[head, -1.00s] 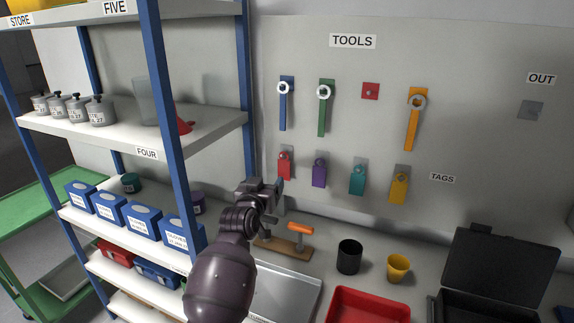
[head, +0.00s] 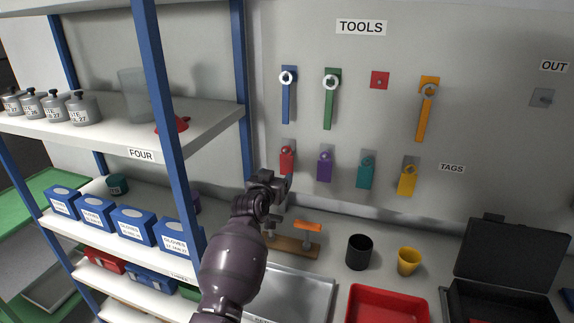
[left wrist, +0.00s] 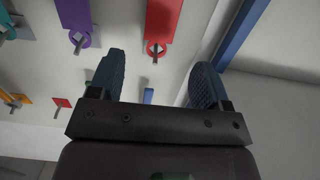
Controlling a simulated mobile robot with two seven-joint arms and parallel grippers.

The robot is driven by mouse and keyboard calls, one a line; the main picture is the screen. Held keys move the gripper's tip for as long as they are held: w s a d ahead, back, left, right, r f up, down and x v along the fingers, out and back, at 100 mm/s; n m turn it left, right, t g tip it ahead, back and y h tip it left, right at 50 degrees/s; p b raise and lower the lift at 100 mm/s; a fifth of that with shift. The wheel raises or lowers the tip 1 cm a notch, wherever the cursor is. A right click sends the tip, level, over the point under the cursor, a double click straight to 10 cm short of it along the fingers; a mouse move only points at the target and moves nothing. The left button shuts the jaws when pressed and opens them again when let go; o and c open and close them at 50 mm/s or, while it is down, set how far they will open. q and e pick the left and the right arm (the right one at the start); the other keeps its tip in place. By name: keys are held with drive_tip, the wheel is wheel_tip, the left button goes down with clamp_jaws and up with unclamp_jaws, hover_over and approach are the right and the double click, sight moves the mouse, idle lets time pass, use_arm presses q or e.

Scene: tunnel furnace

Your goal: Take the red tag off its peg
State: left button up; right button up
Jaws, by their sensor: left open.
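The red tag (head: 287,161) hangs from its peg on the grey board, at the left end of the row of tags. It also shows at the top of the left wrist view (left wrist: 163,22), with the peg through its hole. My left gripper (head: 284,184) is just below the red tag in the head view, close to the board. In the left wrist view my left gripper (left wrist: 158,68) is open, and nothing is between its fingers. The tag lies beyond the fingertips, roughly in line with the gap. My right gripper is in neither view.
A purple tag (head: 324,166), a teal tag (head: 366,171) and a yellow tag (head: 407,178) hang to the right. A blue shelf post (head: 241,90) stands close on the left. Below are a wooden block with an orange handle (head: 307,226) and a black cup (head: 359,252).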

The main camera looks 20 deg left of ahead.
sight(286, 162)
use_arm(q)
drive_tip(key=w+b, duration=0.4)
drive_tip(key=w, duration=0.1)
drive_tip(key=w+f+b, duration=0.1)
drive_tip(key=w+b, duration=0.1)
drive_tip(key=w, duration=0.1)
drive_tip(key=shift+w+d+b, duration=0.1)
drive_tip(key=shift+w+b, duration=0.25)
drive_tip(key=shift+w, duration=0.2)
drive_tip(key=shift+c, duration=1.4)
drive_tip(key=c, duration=0.5)
drive_tip(key=shift+r+p, duration=0.3)
drive_tip(key=shift+p, duration=0.05)
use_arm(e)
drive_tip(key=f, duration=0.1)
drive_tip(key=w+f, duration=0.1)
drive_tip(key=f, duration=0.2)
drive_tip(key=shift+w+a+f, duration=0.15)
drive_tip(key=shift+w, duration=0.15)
